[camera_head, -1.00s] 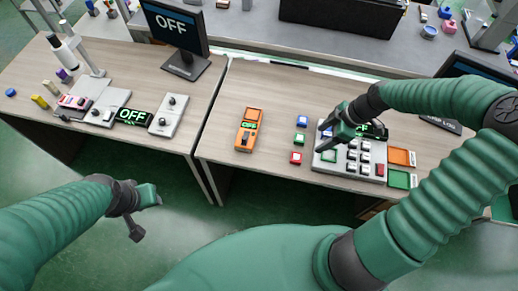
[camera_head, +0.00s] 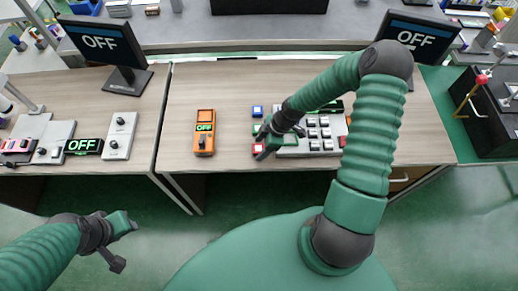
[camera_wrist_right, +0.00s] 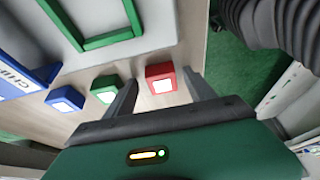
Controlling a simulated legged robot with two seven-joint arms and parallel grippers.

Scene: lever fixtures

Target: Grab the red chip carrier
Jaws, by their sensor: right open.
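The red chip carrier (camera_head: 258,149) is a small red block with a pale top, on the table at the front of a short column of chips. In the right wrist view the red chip carrier (camera_wrist_right: 159,77) shows between the tips of my open right gripper (camera_wrist_right: 160,80), with nothing gripped. I cannot tell whether the fingertips are level with it or above it. In the head view my right gripper (camera_head: 265,143) is right at the red chip and partly covers it. My left gripper (camera_head: 125,232) hangs in front of the tables; its jaw state is unclear.
A green chip (camera_wrist_right: 106,87) and a blue chip (camera_wrist_right: 65,98) sit in line beside the red one. A button panel (camera_head: 318,135) is to the right. An orange handheld device (camera_head: 205,132) lies to the left, with bare table between it and the chips.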

